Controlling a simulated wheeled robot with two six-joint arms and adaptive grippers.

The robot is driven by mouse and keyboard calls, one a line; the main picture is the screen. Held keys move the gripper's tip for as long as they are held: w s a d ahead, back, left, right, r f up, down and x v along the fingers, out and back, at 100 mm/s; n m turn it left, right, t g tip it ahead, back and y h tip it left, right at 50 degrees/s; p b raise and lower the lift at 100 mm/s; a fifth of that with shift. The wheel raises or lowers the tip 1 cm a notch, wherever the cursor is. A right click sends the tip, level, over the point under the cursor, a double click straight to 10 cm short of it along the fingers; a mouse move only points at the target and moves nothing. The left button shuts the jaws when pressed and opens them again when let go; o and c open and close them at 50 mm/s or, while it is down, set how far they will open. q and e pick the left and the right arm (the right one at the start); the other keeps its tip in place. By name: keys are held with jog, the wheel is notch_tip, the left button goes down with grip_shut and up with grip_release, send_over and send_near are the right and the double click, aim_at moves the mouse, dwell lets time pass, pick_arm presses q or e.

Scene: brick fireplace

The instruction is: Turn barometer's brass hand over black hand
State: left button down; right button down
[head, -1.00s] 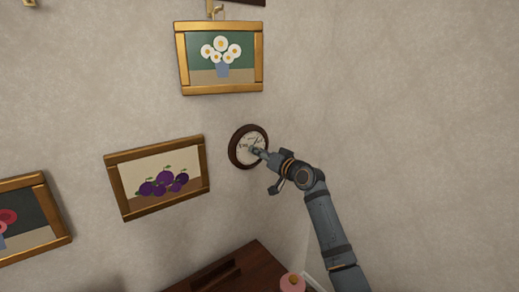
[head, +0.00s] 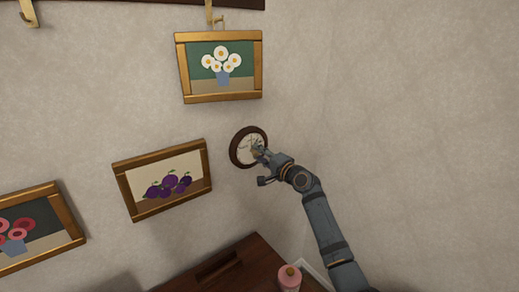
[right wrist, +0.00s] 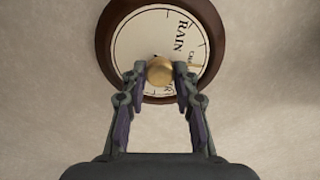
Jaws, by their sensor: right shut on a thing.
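The round barometer (head: 236,154) with a dark brown rim and white dial hangs on the wall, and it fills the top of the right wrist view (right wrist: 113,38). The dial shows the word RAIN and part of another word. My right gripper (head: 259,151) is at the dial's centre. In the right wrist view its fingertips (right wrist: 160,72) are shut on the round brass knob (right wrist: 160,71). My left gripper is out of view.
A daisy picture (head: 221,66) hangs above the barometer, a plum picture (head: 166,182) to its left, and a red flower picture (head: 38,230) further left. A dark wooden top (head: 225,268) with a pink bottle (head: 289,278) is below. The right wall is bare.

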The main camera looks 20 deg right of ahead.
jog(key=m+p, duration=0.3)
jog(key=m, duration=0.1)
jog(key=shift+f+m+p, duration=0.15)
jog(key=shift+m+p, duration=0.9)
jog(key=shift+m, duration=1.05)
jog(key=c, duration=1)
grip_release()
jog(key=shift+c, duration=0.2)
jog(key=shift+s, duration=0.15)
jog(key=v, duration=1.1)
jog(key=shift+s, duration=0.35)
